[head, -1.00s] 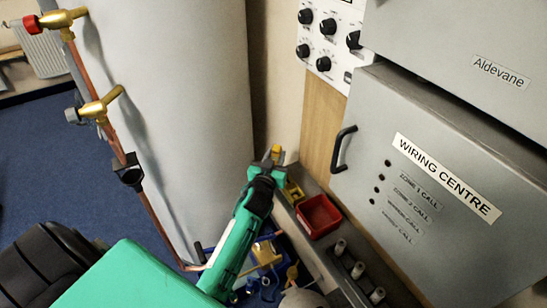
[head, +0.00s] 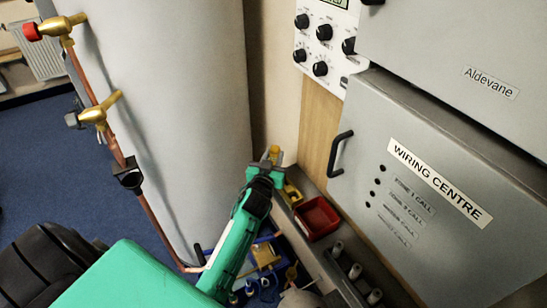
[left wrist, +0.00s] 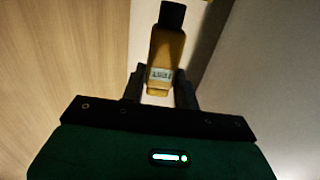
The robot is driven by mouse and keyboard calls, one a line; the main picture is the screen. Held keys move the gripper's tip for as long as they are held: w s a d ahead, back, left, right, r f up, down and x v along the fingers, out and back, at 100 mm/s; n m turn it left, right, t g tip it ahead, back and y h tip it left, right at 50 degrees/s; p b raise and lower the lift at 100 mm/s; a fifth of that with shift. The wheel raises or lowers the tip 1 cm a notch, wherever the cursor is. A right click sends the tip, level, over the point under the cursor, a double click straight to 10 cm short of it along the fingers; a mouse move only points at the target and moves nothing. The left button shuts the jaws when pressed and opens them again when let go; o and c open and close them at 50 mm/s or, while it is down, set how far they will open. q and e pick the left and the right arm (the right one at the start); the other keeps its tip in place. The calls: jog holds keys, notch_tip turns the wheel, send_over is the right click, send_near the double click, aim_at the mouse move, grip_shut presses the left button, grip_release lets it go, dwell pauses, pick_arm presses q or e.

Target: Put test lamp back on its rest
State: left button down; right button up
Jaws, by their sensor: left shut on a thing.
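The test lamp (left wrist: 166,58) is a yellow-amber body with a dark cap and a small printed label, upright in the left wrist view. My left gripper (left wrist: 158,90) is shut on its lower part. In the head view the lamp's yellow top (head: 274,150) shows between the fingertips of my left gripper (head: 270,160), near the wall at the back of the grey shelf. A yellow piece (head: 292,193) sits on the shelf just below the gripper; I cannot tell whether it is the rest. My right gripper is not in view.
A large pale cylinder (head: 190,120) and copper pipe (head: 155,222) stand to the left.

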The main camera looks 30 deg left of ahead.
pick_arm(q)
jog(key=shift+s+a+f+b, duration=0.1)
jog(key=shift+a+f+b, duration=0.05)
jog(key=shift+f+b, duration=0.9)
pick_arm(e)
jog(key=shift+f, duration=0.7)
pick_arm(q)
jog(key=c, duration=1)
grip_release()
jog(key=shift+f, duration=0.1)
jog(key=shift+o, duration=0.2)
jog(key=shift+s+d+f, duration=0.15)
jog(key=shift+s+d, duration=0.15)
jog(key=shift+s, duration=0.35)
jog(key=b+v, duration=0.1)
jog(key=v, duration=1.1)
jog(key=shift+s+r, duration=0.2)
jog(key=shift+r, duration=0.05)
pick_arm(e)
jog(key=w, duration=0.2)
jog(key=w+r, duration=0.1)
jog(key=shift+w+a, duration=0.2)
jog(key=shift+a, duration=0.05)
